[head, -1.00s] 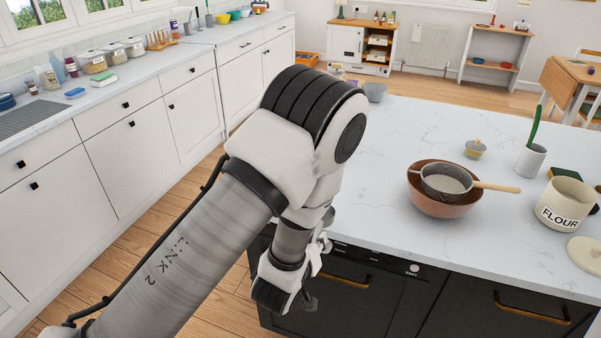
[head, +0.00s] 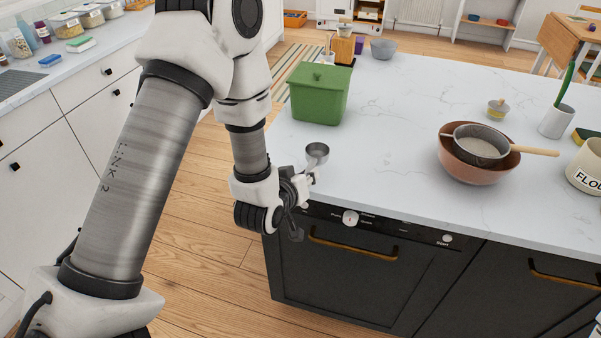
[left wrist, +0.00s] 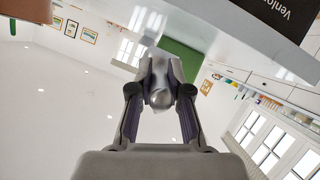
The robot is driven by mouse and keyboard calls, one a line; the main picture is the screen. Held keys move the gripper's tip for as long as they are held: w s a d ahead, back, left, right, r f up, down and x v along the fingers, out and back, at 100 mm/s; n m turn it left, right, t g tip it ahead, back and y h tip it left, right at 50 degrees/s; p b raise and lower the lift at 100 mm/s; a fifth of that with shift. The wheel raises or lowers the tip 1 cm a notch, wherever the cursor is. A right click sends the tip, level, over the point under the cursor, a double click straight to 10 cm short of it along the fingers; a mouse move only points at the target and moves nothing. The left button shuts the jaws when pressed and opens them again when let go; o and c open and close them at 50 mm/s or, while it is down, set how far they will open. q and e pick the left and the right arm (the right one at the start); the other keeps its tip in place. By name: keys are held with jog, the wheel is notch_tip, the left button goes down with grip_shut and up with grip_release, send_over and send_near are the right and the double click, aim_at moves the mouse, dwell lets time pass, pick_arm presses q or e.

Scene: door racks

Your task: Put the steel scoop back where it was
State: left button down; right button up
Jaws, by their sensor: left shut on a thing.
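The steel scoop (head: 317,152) shows its round grey bowl over the left front corner of the white island worktop. I cannot tell whether it touches the surface. My left gripper (head: 304,185) is shut on its handle, just beyond the worktop's front edge above the dark oven front. In the left wrist view the scoop (left wrist: 160,95) sits between the two fingers, blurred and partly covered by them. My right gripper is in neither current view.
A green lidded bin (head: 320,95) stands behind the scoop on the worktop (head: 385,150). A brown bowl (head: 470,168) with a sieve (head: 480,147) lies to the right, and a flour canister (head: 586,170) beyond. The worktop between scoop and bowl is clear.

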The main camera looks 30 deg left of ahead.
pick_arm(q)
jog(key=w+a+p, duration=0.2)
jog(key=w+a, duration=0.2)
jog(key=w, duration=0.1)
jog(key=shift+a+f, duration=0.15)
jog(key=shift+a, duration=0.25)
notch_tip(320, 180, down, 3)
jog(key=shift+r+p, duration=0.1)
jog(key=shift+p, duration=0.35)
jog(key=shift+w+f, duration=0.1)
jog(key=shift+f, duration=0.4)
jog(key=shift+f+b, duration=0.2)
jog(key=shift+b, duration=0.1)
jog(key=c, duration=1.4)
grip_release()
jog(key=shift+r, duration=0.1)
